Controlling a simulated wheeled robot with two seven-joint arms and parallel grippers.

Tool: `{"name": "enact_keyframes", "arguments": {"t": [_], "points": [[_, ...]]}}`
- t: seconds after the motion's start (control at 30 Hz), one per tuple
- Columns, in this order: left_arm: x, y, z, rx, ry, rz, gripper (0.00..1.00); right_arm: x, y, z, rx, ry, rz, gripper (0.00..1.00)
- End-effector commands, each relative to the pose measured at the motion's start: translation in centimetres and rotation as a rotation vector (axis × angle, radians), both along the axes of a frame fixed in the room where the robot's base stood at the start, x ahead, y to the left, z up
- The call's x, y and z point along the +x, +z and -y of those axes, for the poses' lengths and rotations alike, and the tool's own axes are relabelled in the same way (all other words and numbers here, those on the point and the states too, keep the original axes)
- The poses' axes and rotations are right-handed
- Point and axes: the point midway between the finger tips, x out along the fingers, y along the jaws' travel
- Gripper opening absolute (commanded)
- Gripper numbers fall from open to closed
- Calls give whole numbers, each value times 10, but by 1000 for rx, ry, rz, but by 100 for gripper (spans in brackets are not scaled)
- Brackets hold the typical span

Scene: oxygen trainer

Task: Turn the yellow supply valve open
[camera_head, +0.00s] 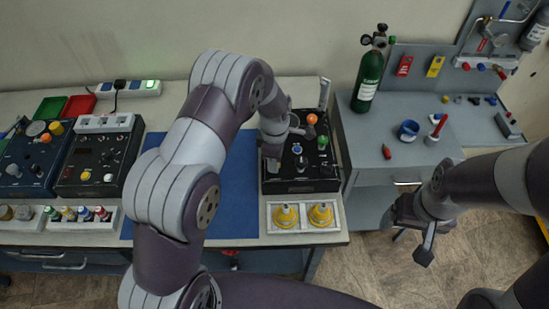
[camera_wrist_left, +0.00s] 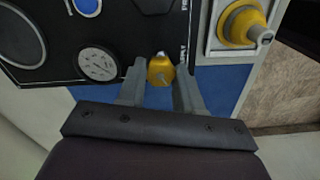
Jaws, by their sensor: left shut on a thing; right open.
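The yellow supply valve (camera_wrist_left: 160,72) is a small yellow knob on the edge of the black trainer panel (camera_wrist_left: 45,55) in the left wrist view. My left gripper (camera_wrist_left: 159,85) has one finger on each side of the knob and is shut on it. In the head view the black trainer box (camera_head: 315,186) stands on the bench, and my left gripper (camera_head: 272,138) reaches its left side. The valve is hidden there behind my left arm. My right gripper (camera_head: 411,237) is open and empty, over the floor to the right of the bench.
Two yellow fittings (camera_head: 303,215) sit in a white tray in front of the box. A blue mat (camera_head: 238,190) lies to its left. A green cylinder (camera_head: 369,78) stands on the grey side bench (camera_head: 395,160). A round gauge (camera_wrist_left: 97,63) is close to the left finger.

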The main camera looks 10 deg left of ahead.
Motion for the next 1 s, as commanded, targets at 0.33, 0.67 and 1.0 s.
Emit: {"name": "enact_keyframes", "arguments": {"t": [0.33, 0.67, 1.0], "points": [[2, 2, 0, -1, 0, 7, 60, 0, 0, 0, 0, 0, 0, 83], [3, 47, 1, -2, 0, 13, 60, 0, -15, 0, 0, 0, 0, 83], [2, 122, 1, -1, 0, 10, 60, 0, -27, 0, 0, 0, 0, 83]]}}
